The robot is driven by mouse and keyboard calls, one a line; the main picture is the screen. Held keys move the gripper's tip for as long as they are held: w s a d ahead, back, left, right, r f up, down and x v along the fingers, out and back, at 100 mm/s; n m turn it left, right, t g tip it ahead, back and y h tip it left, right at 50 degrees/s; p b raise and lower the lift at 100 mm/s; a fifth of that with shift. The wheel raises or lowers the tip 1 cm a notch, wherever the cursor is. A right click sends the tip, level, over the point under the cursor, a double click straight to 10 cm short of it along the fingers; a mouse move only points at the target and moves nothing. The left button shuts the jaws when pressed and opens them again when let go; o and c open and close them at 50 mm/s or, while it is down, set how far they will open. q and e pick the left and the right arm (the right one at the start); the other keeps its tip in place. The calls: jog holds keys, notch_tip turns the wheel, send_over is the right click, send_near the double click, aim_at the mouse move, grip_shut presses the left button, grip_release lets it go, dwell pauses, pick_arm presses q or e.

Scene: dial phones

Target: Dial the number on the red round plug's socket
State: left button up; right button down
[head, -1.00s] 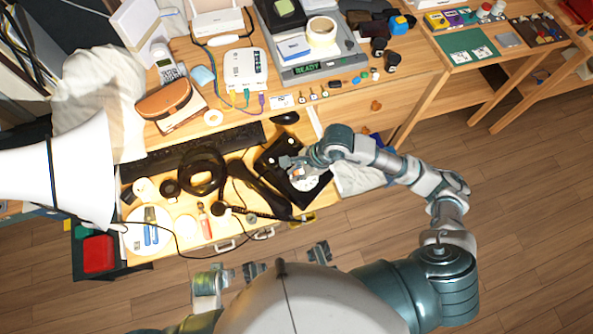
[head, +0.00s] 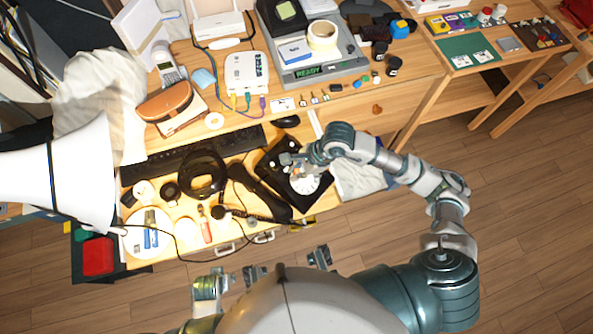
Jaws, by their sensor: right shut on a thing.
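The black dial phone (head: 270,158) lies on the desk with its white round dial (head: 306,184) facing up. Its black handset (head: 259,192) lies off to the left of the base. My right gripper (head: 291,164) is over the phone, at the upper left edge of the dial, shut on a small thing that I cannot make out. Whether it touches the dial is unclear. My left gripper (head: 252,277) is low in front of the desk, its opening unclear. A white box (head: 246,68) has yellow, green and purple plugs; I cannot make out a red round plug or a number.
Small tagged items (head: 313,98) lie near a grey device (head: 310,72) reading READY. A black keyboard (head: 190,149), a black ring-shaped thing (head: 222,172) and a white plate (head: 135,240) crowd the desk left of the phone. A large white lampshade-like thing (head: 80,178) stands at the left edge.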

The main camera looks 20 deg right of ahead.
jog(key=shift+w+d, duration=0.25)
jog(key=shift+w, duration=0.2)
jog(key=shift+r, duration=0.1)
jog(key=shift+d, duration=0.1)
jog(key=shift+w+d, duration=0.4)
jog(key=shift+b, duration=0.3)
jog(key=shift+w+d, duration=0.25)
jog(key=shift+d, duration=0.3)
jog(key=shift+d+b, duration=0.45)
jog(key=shift+d, duration=0.15)
